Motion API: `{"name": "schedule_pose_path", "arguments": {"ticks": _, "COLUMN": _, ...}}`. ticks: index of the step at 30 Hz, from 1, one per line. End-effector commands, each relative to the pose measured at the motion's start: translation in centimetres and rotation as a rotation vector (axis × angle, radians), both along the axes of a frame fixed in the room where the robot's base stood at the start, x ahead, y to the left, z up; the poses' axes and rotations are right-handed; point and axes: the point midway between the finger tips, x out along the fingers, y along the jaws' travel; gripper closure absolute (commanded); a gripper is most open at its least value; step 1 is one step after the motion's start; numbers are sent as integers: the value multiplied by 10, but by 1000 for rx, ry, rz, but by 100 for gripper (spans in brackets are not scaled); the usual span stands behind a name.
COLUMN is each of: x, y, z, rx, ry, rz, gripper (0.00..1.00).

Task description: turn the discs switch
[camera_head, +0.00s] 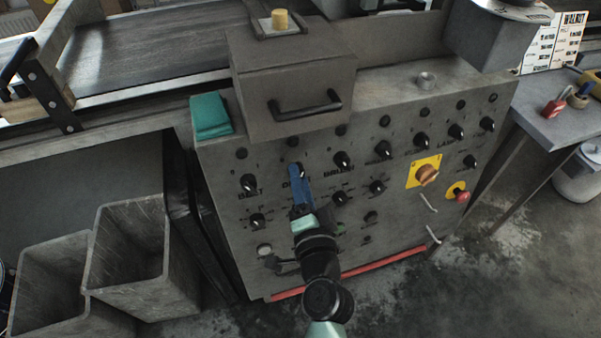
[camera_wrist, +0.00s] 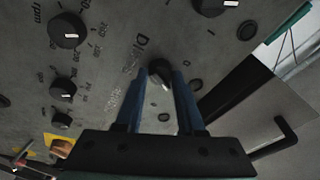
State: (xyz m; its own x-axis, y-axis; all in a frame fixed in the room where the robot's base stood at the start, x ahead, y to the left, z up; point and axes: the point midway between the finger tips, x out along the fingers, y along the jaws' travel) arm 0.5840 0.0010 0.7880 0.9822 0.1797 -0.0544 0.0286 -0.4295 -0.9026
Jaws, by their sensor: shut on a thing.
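The discs switch is a black rotary knob with a white pointer mark, on the grey control panel (camera_head: 330,235). In the wrist view the knob (camera_wrist: 157,70) sits between the tips of my two blue fingers, and the panel lettering beside it is partly covered. My gripper (camera_head: 297,172) is shut on the knob in the head view, reaching up from below; its fingers hide most of the knob and its label. The fingertips also show in the wrist view (camera_wrist: 163,74). The exact setting of the pointer is hard to read.
The belt knob (camera_head: 248,183) is to the left and the brush knob (camera_head: 342,160) to the right. A box with a black handle (camera_head: 305,106) juts out above. A yellow plate with an orange switch (camera_head: 427,174) and a red button (camera_head: 462,197) are farther right.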

Motion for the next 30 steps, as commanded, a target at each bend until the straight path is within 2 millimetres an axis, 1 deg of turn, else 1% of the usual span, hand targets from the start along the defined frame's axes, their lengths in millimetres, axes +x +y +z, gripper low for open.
{"name": "schedule_pose_path", "arguments": {"ticks": 7, "x": 0, "y": 0, "z": 0, "rx": 60, "ry": 21, "rz": -11, "gripper": 100}}
{"name": "schedule_pose_path", "arguments": {"ticks": 21, "x": 0, "y": 0, "z": -1, "rx": 72, "ry": 23, "rz": -13, "gripper": 100}}
{"name": "schedule_pose_path", "arguments": {"ticks": 22, "x": 0, "y": 0, "z": -1, "rx": 72, "ry": 23, "rz": -13, "gripper": 57}}
{"name": "schedule_pose_path", "arguments": {"ticks": 26, "x": 0, "y": 0, "z": 0, "rx": 70, "ry": 23, "rz": -13, "gripper": 33}}
{"name": "schedule_pose_path", "arguments": {"ticks": 30, "x": 0, "y": 0, "z": 0, "rx": 69, "ry": 23, "rz": -13, "gripper": 33}}
